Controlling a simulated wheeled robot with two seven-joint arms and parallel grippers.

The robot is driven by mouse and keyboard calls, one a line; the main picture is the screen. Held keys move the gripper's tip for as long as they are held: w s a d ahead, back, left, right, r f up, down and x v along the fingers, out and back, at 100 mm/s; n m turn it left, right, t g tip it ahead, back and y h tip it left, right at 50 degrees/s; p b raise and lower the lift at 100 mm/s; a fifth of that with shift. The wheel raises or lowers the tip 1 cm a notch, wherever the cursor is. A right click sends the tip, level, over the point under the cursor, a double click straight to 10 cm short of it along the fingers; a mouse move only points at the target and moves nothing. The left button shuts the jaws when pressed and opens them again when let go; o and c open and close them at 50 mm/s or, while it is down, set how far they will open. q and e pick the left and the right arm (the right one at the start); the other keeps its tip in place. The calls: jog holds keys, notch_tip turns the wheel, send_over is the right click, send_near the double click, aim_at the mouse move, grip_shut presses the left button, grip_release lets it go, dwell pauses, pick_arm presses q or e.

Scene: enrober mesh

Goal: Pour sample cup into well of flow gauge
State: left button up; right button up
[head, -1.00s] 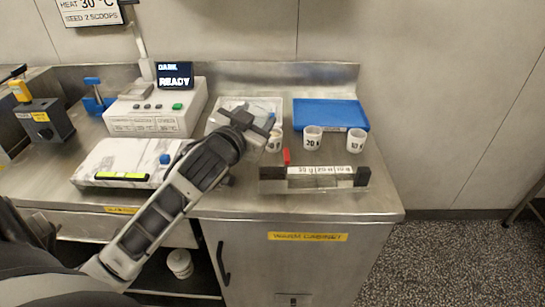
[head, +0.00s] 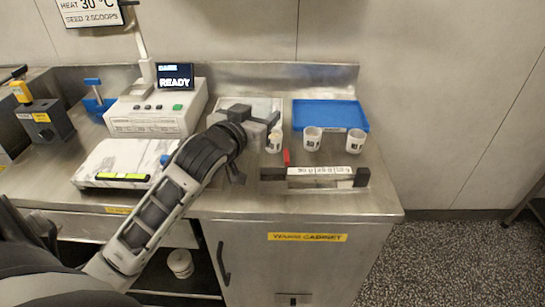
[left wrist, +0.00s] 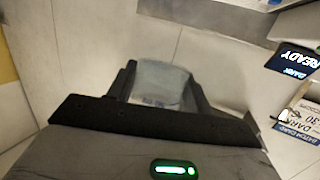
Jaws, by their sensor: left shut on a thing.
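My left gripper (head: 263,121) is shut on a translucent grey sample cup (left wrist: 162,82), which shows between the fingers in the left wrist view. In the head view the gripper is above the worktop, over the pale tray at the back, and mostly hides the cup. Its contents cannot be made out. What looks like the flow gauge (head: 320,171), a long low piece with dark end blocks, a white marked strip and a red upright tab (head: 286,157) near its left end, lies near the front edge, right of and nearer than the gripper. Its well is hard to make out. My right gripper is not in view.
Three white labelled cups (head: 312,139) stand behind the gauge, the leftmost (head: 274,143) close to my gripper. A blue tray (head: 330,114) lies at the back. A control box (head: 155,113) with a READY screen (head: 175,77) and a marble slab (head: 120,160) stand left.

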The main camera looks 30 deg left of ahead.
pick_arm(q)
jog(key=shift+r, duration=2.5)
jog(key=s+d+f+m+h, duration=0.1)
jog(key=s+d+f, duration=0.2)
jog(key=d+f, duration=0.3)
jog(key=shift+s+d+f, duration=0.35)
jog(key=shift+d+f, duration=0.05)
jog(key=shift+f, duration=0.4)
jog(key=shift+m+h, duration=0.4)
jog(key=shift+h, duration=0.4)
jog(key=s+d+f, duration=0.1)
jog(key=s+d, duration=0.1)
jog(key=s+d+f, duration=0.1)
jog(key=s+d, duration=0.1)
jog(key=d, duration=0.1)
jog(key=s+d+f, duration=0.2)
jog(key=shift+s+d, duration=0.15)
jog(key=shift+d, duration=0.25)
